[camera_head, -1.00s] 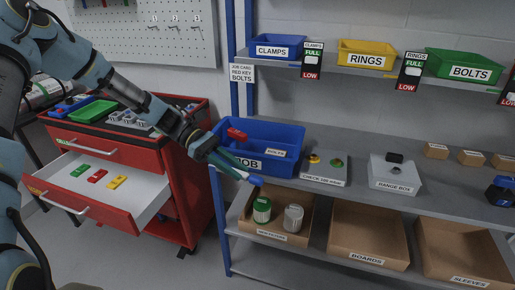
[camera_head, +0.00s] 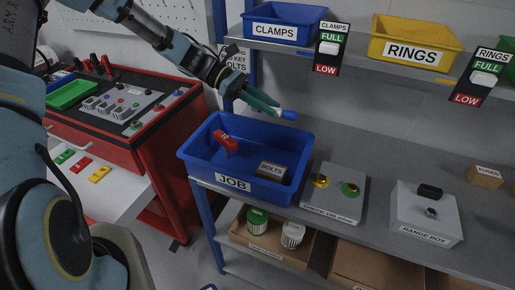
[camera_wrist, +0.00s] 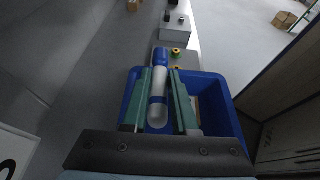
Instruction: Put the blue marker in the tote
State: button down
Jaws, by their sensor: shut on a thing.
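The blue marker (camera_head: 288,115), white with a blue end, is held in my gripper (camera_head: 268,108) in the head view. In the wrist view the marker (camera_wrist: 158,90) lies lengthwise between the two green fingers. My gripper is shut on it, above and toward the back of the blue tote (camera_head: 205,170) labelled JOB. The tote stands at the left end of the shelf and holds a red item (camera_head: 225,142) and a box labelled BOLTS (camera_head: 272,172). The tote also shows in the wrist view (camera_wrist: 222,88), below the fingers.
A grey panel with yellow and green buttons (camera_head: 335,195) stands right of the tote, then the range box (camera_head: 425,210). An upper shelf with the clamps bin (camera_head: 285,22) and rings bin (camera_head: 412,42) is above. A red cabinet (camera_head: 150,150) stands left.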

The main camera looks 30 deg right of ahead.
notch_tip(320, 180, down, 9)
jog(key=p, duration=0.3)
jog(key=shift+r, duration=0.15)
jog(key=shift+f, duration=0.5)
jog(key=shift+f, duration=0.1)
jog(key=shift+f+b, duration=0.4)
jog(key=shift+f, duration=0.1)
jog(key=c, duration=0.7)
grip_release()
